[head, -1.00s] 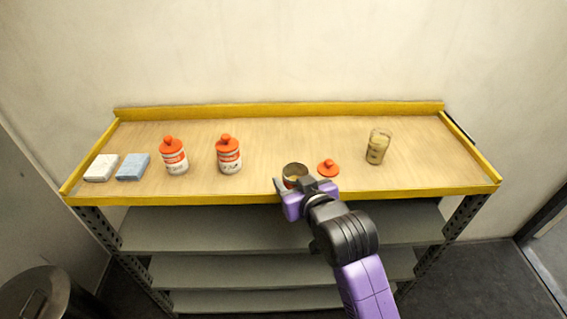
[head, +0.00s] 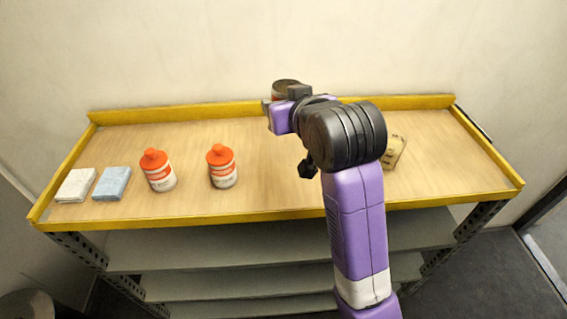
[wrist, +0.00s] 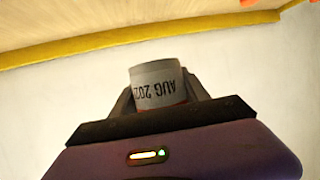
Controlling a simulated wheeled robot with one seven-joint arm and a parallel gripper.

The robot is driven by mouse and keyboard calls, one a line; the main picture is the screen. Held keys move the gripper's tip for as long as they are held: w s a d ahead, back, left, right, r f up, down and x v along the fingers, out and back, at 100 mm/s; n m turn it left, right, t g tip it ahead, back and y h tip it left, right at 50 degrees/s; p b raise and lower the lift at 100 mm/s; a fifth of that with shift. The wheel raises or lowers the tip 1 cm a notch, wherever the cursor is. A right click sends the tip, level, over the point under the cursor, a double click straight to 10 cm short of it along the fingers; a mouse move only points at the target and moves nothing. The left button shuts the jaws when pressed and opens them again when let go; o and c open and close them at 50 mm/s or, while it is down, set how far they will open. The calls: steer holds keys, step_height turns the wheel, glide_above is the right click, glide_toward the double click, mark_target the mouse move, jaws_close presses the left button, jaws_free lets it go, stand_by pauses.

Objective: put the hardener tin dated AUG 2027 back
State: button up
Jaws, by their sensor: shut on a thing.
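My gripper (head: 284,97) is shut on a hardener tin (head: 288,85), held up above the back edge of the shelf top in the head view. In the wrist view the tin (wrist: 157,84) sits between the fingers (wrist: 160,98). Its pale label reads "AUG 202", upside down in the picture; the last digit is cut off from view. Its dark top shows no orange lid. Two white tins with orange lids stand upright on the shelf top, one further left (head: 160,178) and one nearer the middle (head: 223,172).
The yellow-edged shelf top (head: 255,150) is bare in the middle. A white block (head: 75,186) and a blue block (head: 112,183) lie at the left. A glass jar (head: 396,153) stands at the right, partly behind my arm. A wall is close behind.

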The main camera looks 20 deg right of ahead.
mark_target(284, 170)
step_height(284, 170, down, 16)
steer(key=shift+f, duration=0.25)
steer(key=shift+f, duration=0.1)
steer(key=shift+f, duration=0.1)
steer(key=o, duration=1.6)
steer(key=shift+c, duration=0.2)
steer(key=shift+r, duration=0.3)
steer(key=v, duration=1.2)
steer(key=shift+f+b, duration=0.1)
steer(key=shift+b, duration=0.2)
steer(key=shift+s, duration=0.1)
